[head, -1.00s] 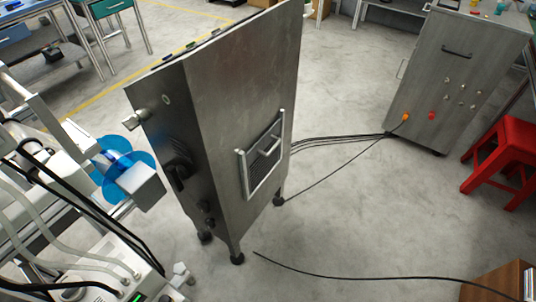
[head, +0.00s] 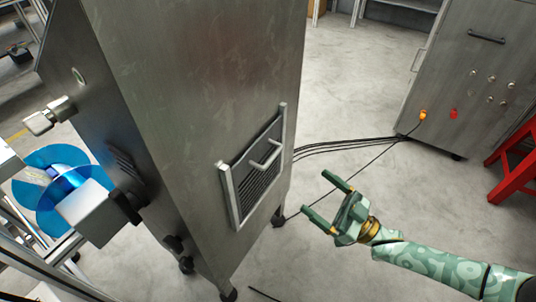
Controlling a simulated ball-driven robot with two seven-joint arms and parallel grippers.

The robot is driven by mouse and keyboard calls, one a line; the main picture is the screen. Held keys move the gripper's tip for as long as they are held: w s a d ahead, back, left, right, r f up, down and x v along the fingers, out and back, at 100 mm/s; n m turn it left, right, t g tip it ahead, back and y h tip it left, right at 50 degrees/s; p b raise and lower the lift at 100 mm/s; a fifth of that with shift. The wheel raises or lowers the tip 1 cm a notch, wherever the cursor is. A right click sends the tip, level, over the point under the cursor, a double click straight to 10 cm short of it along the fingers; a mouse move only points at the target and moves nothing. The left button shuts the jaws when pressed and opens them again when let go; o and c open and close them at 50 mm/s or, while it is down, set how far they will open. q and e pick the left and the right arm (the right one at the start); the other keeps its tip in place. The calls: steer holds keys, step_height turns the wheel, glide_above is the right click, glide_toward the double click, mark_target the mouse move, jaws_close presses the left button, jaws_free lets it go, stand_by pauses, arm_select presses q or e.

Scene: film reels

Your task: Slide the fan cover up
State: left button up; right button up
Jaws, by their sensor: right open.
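The fan cover (head: 243,192) is a dark panel with a grey handle (head: 264,155), set in a light metal frame (head: 231,199) on the side of a tall grey metal cabinet (head: 200,70). Slats show in the lower part of the frame. My right gripper (head: 320,195) is green, open and empty. It is to the right of the fan cover, apart from it, with its fingers pointing left towards the cabinet. My left gripper is not in view.
A blue reel (head: 55,205) is at the cabinet's left side. Black cables (head: 345,144) run along the floor to another grey cabinet (head: 470,85). A red stool (head: 510,165) stands at the right edge.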

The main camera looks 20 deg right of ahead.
mark_target(273, 155)
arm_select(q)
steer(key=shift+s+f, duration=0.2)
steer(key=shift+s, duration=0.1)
arm_select(e)
steer(key=shift+x, duration=7.2)
steer(key=shift+f, duration=0.1)
